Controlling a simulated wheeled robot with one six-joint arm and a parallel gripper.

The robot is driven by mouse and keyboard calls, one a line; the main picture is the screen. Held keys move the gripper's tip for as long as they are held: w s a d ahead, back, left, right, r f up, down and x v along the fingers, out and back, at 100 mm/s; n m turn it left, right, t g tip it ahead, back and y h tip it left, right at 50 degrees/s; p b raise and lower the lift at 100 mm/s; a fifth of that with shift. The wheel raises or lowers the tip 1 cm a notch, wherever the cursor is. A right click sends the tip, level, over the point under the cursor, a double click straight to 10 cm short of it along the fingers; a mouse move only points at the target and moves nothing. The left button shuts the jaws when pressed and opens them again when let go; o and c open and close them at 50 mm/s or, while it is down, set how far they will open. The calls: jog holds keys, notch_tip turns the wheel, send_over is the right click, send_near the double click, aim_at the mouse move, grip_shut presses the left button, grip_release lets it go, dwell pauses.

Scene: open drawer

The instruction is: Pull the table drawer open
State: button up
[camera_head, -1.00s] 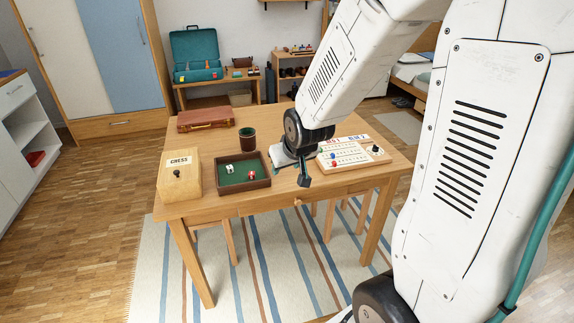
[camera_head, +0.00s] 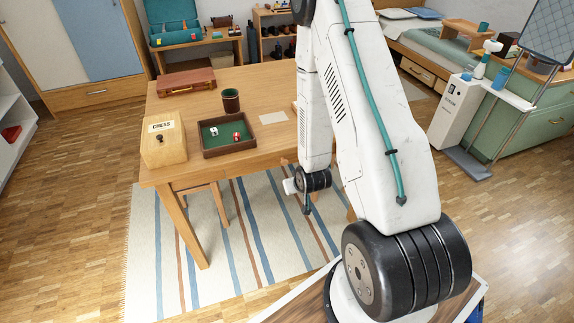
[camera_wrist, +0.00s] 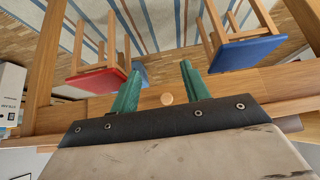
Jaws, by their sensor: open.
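The wooden table (camera_head: 180,98) stands in front of me. Its drawer front (camera_wrist: 235,84) runs across the wrist view, and the drawer looks shut. A round wooden knob (camera_wrist: 167,99) sits on it, between and beyond the two green fingers. In the head view the small knob (camera_head: 284,162) shows just left of my arm. My gripper (camera_head: 298,192) is low in front of the table's front edge, with its fingers spread. In the wrist view, my gripper (camera_wrist: 160,68) is open around the knob's line; contact cannot be told.
On the table are a chess box (camera_head: 163,142), a dice tray (camera_head: 228,150), a cup (camera_head: 231,100) and a brown case (camera_head: 187,82). A red stool (camera_wrist: 98,86) and a blue stool (camera_wrist: 243,53) show near the table. A striped rug (camera_head: 255,235) lies beneath.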

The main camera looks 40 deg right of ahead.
notch_tip(320, 180, down, 2)
jog(key=t, duration=0.1)
jog(key=t+h, duration=0.2)
jog(key=t, duration=0.3)
send_near(286, 163)
jog(key=x, duration=0.8)
jog(key=shift+w+a, duration=0.2)
grip_shut()
jog(key=shift+s+d, duration=0.1)
